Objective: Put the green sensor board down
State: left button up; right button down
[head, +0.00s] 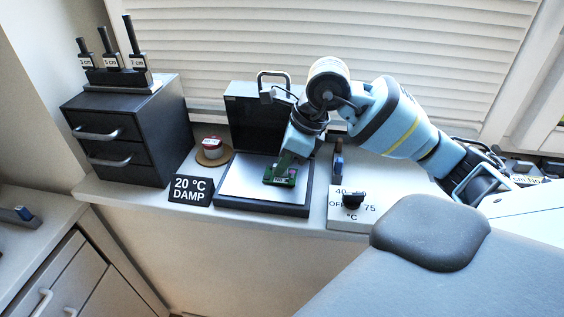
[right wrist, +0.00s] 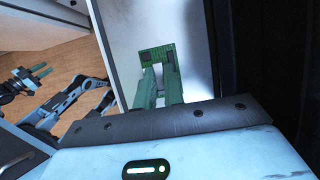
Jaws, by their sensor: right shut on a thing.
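My right gripper (head: 285,169) is shut on the green sensor board (head: 280,178). The board is over the pale metal plate (head: 240,178) of a black open-lidded unit. I cannot tell whether it touches the plate. In the right wrist view the board (right wrist: 158,58) sticks out past the two green fingertips (right wrist: 160,72), its face with dark chips showing. Its near end is hidden between the fingers. My left gripper (right wrist: 40,71) shows small at the left of the right wrist view, its two fingers apart and empty, away from the board.
The raised lid (head: 250,125) stands behind the plate. A "20 °C DAMP" sign (head: 191,190) is in front at left, with a red-and-white round item (head: 212,148) behind it. A dial panel (head: 345,212) stands at right. A dark drawer cabinet (head: 130,140) is further left.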

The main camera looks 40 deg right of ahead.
dwell(0.3)
jog(key=c, duration=2)
grip_release()
jog(key=shift+f, duration=0.25)
jog(key=o, duration=0.5)
jog(key=shift+d+r, duration=0.15)
jog(key=shift+r, duration=0.4)
jog(key=v, duration=1.1)
jog(key=shift+s+r+p, duration=0.15)
jog(key=shift+p, duration=0.15)
